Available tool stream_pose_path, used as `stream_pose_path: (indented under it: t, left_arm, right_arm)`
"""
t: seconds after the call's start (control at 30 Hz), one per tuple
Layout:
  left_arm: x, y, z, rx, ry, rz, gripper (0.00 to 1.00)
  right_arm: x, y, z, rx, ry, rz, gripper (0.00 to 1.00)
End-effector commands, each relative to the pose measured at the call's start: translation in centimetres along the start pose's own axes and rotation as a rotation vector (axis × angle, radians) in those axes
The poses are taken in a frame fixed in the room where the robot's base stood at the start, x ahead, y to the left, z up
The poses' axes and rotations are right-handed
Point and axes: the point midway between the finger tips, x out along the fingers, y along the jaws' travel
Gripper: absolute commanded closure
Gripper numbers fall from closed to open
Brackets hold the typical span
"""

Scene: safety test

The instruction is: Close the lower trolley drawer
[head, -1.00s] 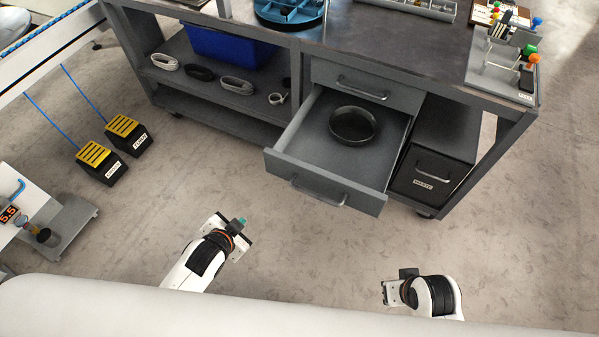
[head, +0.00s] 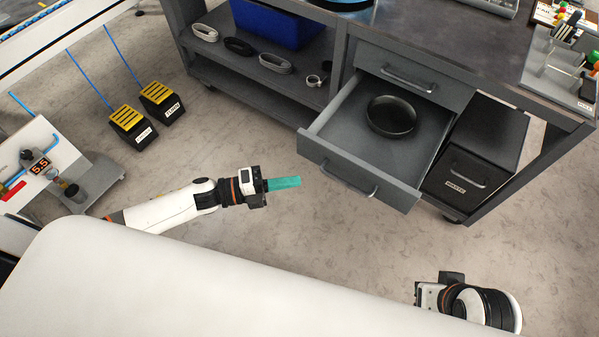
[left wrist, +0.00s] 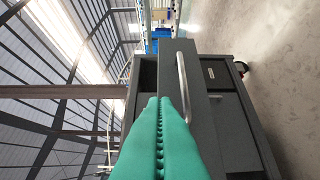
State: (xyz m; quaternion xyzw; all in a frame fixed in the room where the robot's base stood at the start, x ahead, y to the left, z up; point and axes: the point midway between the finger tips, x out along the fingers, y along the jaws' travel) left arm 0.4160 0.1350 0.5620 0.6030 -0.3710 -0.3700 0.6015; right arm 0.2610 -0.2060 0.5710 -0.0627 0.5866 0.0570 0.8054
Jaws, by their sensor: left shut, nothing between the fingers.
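The lower trolley drawer (head: 360,189) is pulled out from the grey trolley (head: 345,70), with a round black dish (head: 391,116) inside it. Its bar handle (head: 349,179) is on the front face. The upper drawer (head: 415,72) above it is shut. My left gripper (head: 285,183) has teal fingers, shut and empty, pointing right towards the open drawer's front, with a gap between. In the left wrist view the teal fingers (left wrist: 160,140) point towards the drawer front and its handle (left wrist: 183,85). My right gripper (head: 428,294) is at the lower right; its fingertips are not clear.
A black waste bin (head: 465,171) stands right of the open drawer. The lower shelf holds a blue bin (head: 275,22) and coiled cables. Two black and yellow pedals (head: 132,125) lie on the floor at left. The floor before the drawer is clear.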

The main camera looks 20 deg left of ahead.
Motion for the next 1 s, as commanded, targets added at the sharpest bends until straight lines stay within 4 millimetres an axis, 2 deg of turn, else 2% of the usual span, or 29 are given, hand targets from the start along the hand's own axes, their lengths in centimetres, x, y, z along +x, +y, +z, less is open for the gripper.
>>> stream_pose_path:
  t: [0.4,0.6,1.0]
  left_arm:
    - [8.8,0.0,-0.3,0.001,0.002,0.002,1.0]
    - [10.5,-0.1,-2.4,0.0,0.003,0.0,1.0]
    - [11.0,0.0,-2.9,-0.003,0.003,0.0,1.0]
  right_arm:
    - [0.7,0.0,-0.3,0.0,0.0,0.0,0.63]
    - [1.2,0.0,-0.4,0.0,0.0,0.0,0.63]
    - [1.3,0.1,-0.5,0.0,0.0,0.0,0.63]
